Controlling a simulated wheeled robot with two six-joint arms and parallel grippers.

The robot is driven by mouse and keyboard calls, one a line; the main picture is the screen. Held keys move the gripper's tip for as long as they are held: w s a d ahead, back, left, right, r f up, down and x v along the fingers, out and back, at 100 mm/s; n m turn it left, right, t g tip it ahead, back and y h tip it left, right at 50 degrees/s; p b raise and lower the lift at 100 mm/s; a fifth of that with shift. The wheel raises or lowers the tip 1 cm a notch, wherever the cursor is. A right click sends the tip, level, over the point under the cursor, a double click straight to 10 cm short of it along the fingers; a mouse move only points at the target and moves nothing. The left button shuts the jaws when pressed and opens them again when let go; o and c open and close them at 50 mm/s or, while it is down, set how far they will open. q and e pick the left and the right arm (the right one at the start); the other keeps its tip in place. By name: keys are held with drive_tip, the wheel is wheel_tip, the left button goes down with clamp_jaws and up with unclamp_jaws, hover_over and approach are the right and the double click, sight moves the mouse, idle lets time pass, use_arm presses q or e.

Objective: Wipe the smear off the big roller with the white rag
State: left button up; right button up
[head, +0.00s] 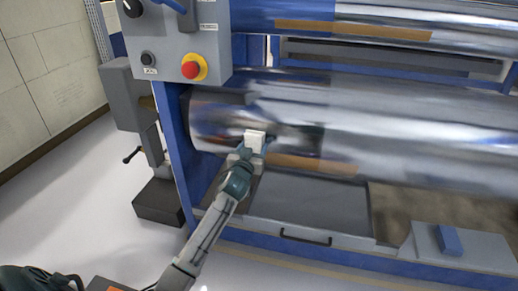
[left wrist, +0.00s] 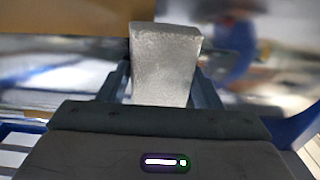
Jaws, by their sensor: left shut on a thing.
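The white rag (head: 256,141) is a small pale folded pad in the jaws of my left gripper (head: 250,153). In the left wrist view the rag (left wrist: 165,62) stands up between the two fingers, and the gripper (left wrist: 166,92) is shut on it. The big roller (head: 420,136) is the shiny lower cylinder. The rag is in front of its left part; I cannot tell whether it touches. A dark patch (head: 300,140) shows on the roller just right of the rag; I cannot tell whether it is the smear or a reflection. My right gripper is out of view.
A grey control box (head: 185,40) with a red stop button (head: 190,69) hangs at the upper left. An upper roller (head: 460,18) runs above. Below are a grey tray (head: 310,206) with a black handle and a blue block (head: 449,240) on a grey box.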

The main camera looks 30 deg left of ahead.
use_arm(q)
drive_tip(key=shift+s+a, duration=0.2)
drive_tip(key=shift+a, duration=0.6)
drive_tip(key=shift+s+a, duration=0.15)
drive_tip(key=shift+a, duration=0.65)
drive_tip(key=shift+s+a, duration=0.2)
drive_tip(key=shift+a, duration=0.6)
drive_tip(key=shift+s, duration=0.1)
approach(242, 140)
drive_tip(key=shift+w+a+f, duration=0.1)
drive_tip(key=shift+w, duration=0.3)
drive_tip(key=v, duration=0.3)
